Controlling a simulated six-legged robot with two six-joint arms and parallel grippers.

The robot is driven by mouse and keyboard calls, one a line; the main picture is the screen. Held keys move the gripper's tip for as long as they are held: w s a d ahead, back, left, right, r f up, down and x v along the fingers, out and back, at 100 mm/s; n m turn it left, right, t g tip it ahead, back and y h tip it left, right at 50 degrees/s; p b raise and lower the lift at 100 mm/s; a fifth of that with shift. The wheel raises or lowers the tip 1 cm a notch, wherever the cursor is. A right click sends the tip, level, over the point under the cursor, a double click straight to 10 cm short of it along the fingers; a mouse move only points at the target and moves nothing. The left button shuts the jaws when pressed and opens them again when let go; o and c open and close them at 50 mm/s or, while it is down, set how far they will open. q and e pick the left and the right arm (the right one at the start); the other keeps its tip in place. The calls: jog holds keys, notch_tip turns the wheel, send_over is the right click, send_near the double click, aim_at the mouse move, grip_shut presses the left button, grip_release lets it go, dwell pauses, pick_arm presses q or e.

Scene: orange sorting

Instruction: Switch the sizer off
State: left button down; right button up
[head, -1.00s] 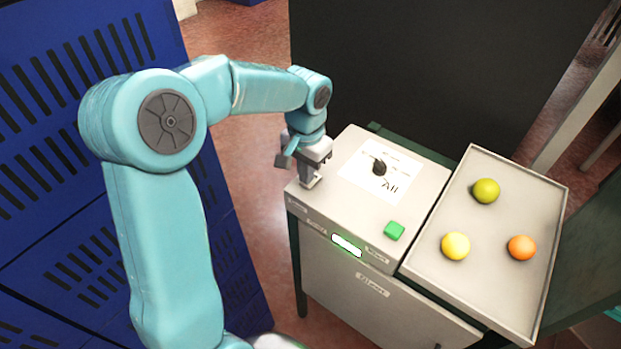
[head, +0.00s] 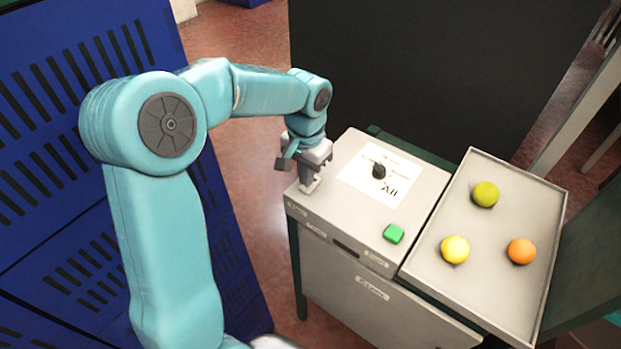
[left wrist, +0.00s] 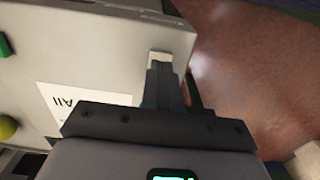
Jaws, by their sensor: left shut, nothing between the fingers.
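The sizer (head: 330,215) is a light grey box with a dark knob (head: 379,171) on a white label marked "All" and a green button (head: 393,233). The small display (head: 346,249) on its front edge is dark. My left gripper (head: 310,186) is shut and empty, pointing down at the left corner of the sizer's top. In the left wrist view, its fingertips (left wrist: 161,68) are at a small pale switch-like piece (left wrist: 160,57) on the top; the fingers partly hide it, and I cannot tell whether they touch. My right gripper is not in view.
A tray (head: 490,290) to the right of the sizer holds a green fruit (head: 485,193), a yellow fruit (head: 455,250) and an orange (head: 521,251). Blue slatted crates (head: 40,130) stand at the left. A dark panel (head: 430,70) stands behind the sizer.

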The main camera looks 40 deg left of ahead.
pick_arm(q)
notch_tip(320, 180, up, 3)
jog(key=shift+s+r+p, duration=0.1)
jog(key=shift+s+p, duration=0.05)
jog(key=shift+p, duration=0.75)
notch_tip(320, 180, up, 2)
jog(key=shift+p, duration=0.9)
jog(key=shift+r, duration=0.35)
jog(key=shift+f, duration=0.1)
jog(key=shift+d, duration=0.1)
